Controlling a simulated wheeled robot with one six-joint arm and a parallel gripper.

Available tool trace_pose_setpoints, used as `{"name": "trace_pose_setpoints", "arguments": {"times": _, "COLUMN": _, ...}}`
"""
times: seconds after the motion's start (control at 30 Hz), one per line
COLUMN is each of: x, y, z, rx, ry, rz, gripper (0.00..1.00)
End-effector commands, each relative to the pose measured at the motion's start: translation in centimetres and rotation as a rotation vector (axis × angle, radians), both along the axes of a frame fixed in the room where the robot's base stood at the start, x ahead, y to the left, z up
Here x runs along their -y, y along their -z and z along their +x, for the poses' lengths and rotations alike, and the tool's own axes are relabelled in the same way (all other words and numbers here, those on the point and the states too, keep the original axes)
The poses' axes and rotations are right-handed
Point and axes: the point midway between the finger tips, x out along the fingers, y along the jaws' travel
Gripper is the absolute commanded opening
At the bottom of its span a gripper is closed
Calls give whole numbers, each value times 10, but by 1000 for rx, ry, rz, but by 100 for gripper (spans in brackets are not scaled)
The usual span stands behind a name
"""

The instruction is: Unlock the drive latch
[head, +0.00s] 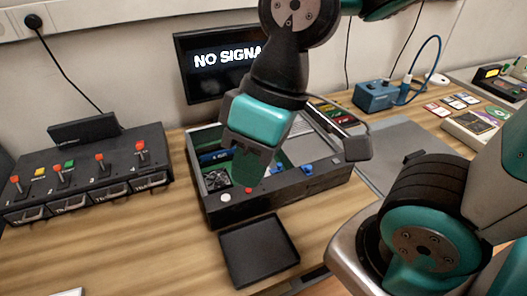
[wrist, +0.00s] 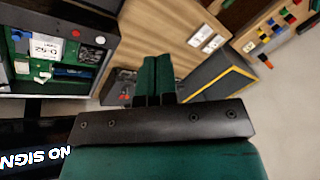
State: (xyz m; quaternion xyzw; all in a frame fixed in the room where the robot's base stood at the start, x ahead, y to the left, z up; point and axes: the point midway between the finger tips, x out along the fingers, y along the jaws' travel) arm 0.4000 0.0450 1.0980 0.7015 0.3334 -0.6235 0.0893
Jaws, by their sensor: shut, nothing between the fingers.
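My gripper (head: 248,172) is above the open black computer case (head: 290,188) in the head view and covers part of its inside. In the wrist view my two green fingers (wrist: 156,78) lie side by side, shut and empty. Blue parts (head: 278,171), a fan (head: 216,180), a white button (head: 226,197) and a red button (head: 249,190) show on or in the case. The case also shows in the wrist view (wrist: 103,22), at the upper left. I cannot make out which part is the drive latch; it may be hidden behind my gripper.
A black unit (head: 97,172) with several red-tipped levers and numbered bays stands at left. An empty black tray (head: 260,250) lies in front of the case. A monitor (head: 222,62) reading "NO SIGNAL" stands behind. Bare wood shows at front left.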

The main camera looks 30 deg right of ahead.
Motion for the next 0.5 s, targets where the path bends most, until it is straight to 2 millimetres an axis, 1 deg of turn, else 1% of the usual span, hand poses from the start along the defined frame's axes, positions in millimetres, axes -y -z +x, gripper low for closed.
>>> {"name": "trace_pose_setpoints", "arguments": {"times": 0.17, "x": 0, "y": 0, "z": 1, "rx": 0, "ry": -1, "rz": -1, "gripper": 0}}
{"name": "trace_pose_setpoints", "arguments": {"times": 0.27, "x": 4, "y": 3, "z": 14, "rx": 2, "ry": -9, "rz": -29, "gripper": 0}}
{"name": "trace_pose_setpoints", "arguments": {"times": 0.37, "x": 14, "y": 11, "z": 48, "rx": 4, "ry": -38, "rz": -102, "gripper": 0}}
{"name": "trace_pose_setpoints", "arguments": {"times": 0.4, "x": 21, "y": 17, "z": 67, "rx": 4, "ry": -55, "rz": -145, "gripper": 0}}
{"name": "trace_pose_setpoints", "arguments": {"times": 0.47, "x": 33, "y": 28, "z": 97, "rx": -3, "ry": -88, "rz": -216, "gripper": 0}}
{"name": "trace_pose_setpoints", "arguments": {"times": 0.5, "x": 41, "y": 36, "z": 118, "rx": -12, "ry": -111, "rz": -265, "gripper": 0}}
